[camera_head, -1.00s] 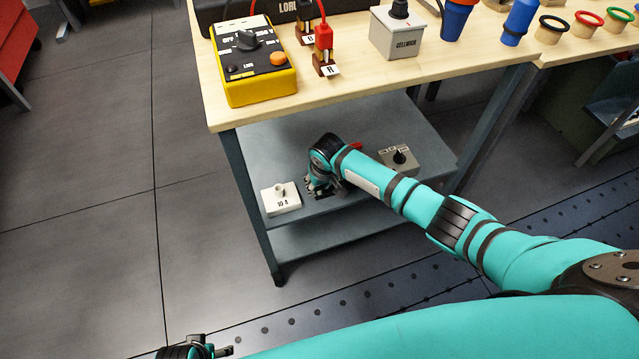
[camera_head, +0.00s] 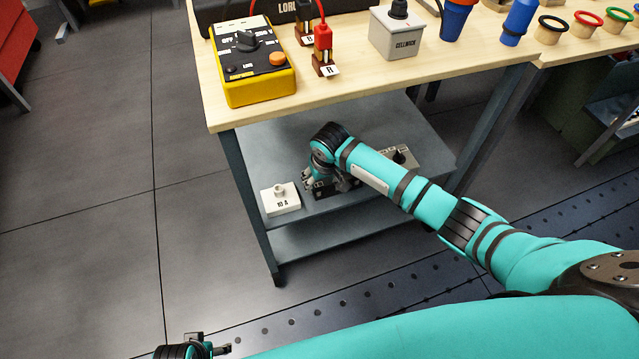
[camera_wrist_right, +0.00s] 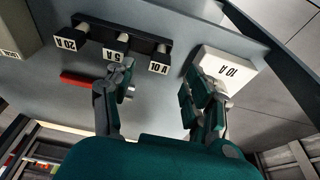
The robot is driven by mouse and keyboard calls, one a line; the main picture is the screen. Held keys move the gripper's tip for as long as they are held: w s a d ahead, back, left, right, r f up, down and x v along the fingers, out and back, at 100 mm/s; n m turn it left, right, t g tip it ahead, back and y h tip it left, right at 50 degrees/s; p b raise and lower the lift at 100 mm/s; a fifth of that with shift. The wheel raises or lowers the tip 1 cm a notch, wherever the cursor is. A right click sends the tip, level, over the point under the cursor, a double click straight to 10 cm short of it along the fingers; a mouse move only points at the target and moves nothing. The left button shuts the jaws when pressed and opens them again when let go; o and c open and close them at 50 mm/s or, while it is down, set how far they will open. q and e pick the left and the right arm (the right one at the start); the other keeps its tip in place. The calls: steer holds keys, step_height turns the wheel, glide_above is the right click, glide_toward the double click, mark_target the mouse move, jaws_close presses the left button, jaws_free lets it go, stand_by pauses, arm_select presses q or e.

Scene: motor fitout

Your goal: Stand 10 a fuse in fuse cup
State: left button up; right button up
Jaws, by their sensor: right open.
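The white block (camera_head: 281,201) labelled 10 A lies on the grey shelf, with a small round white cup (camera_head: 279,187) on top. Whether anything is inside the cup I cannot tell. The block also shows in the right wrist view (camera_wrist_right: 234,68), partly behind a finger. A black fuse rack (camera_wrist_right: 105,32) carries labels 20 A, 5 A and 10 A, with a small pale cylinder at the 10 A place (camera_wrist_right: 163,49). My right gripper (camera_wrist_right: 156,88) is open, its fingers apart between rack and block, empty as far as I see. My left gripper (camera_head: 208,349) is barely in view, low left.
A red object (camera_wrist_right: 85,81) lies on the shelf beside the rack. A grey box with a black knob (camera_head: 403,157) stands to the right, partly behind my arm. The wooden bench top (camera_head: 350,84) overhangs the shelf. A yellow meter (camera_head: 258,88) stands on it.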

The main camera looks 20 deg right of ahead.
steer(key=v, duration=0.2)
steer(key=shift+s+r, duration=0.1)
steer(key=shift+r, duration=0.25)
steer(key=s+a+f+n+y, duration=0.1)
steer(key=s+a+f, duration=0.2)
steer(key=s+f, duration=0.95)
arm_select(q)
steer(key=s+a+f+p, duration=0.1)
steer(key=s+f+p, duration=0.1)
steer(key=s+p, duration=0.6)
steer(key=s+a+f+g+p, duration=0.1)
steer(key=s+a+f+p, duration=0.1)
steer(key=s+p, duration=0.7)
steer(key=shift+s+f+p, duration=0.3)
steer(key=shift+s+f, duration=0.15)
steer(key=shift+s, duration=0.05)
arm_select(e)
steer(key=s+d+f, duration=0.2)
steer(key=s+d, duration=0.1)
steer(key=s, duration=0.8)
steer(key=s+d+f+g, duration=0.1)
steer(key=s+d+f, duration=0.2)
steer(key=s, duration=0.9)
steer(key=s+d+f+n+g+h, duration=0.1)
steer(key=s+d+f, duration=0.1)
steer(key=s, duration=1)
steer(key=shift+d+f, duration=0.35)
steer(key=shift+d, duration=0.2)
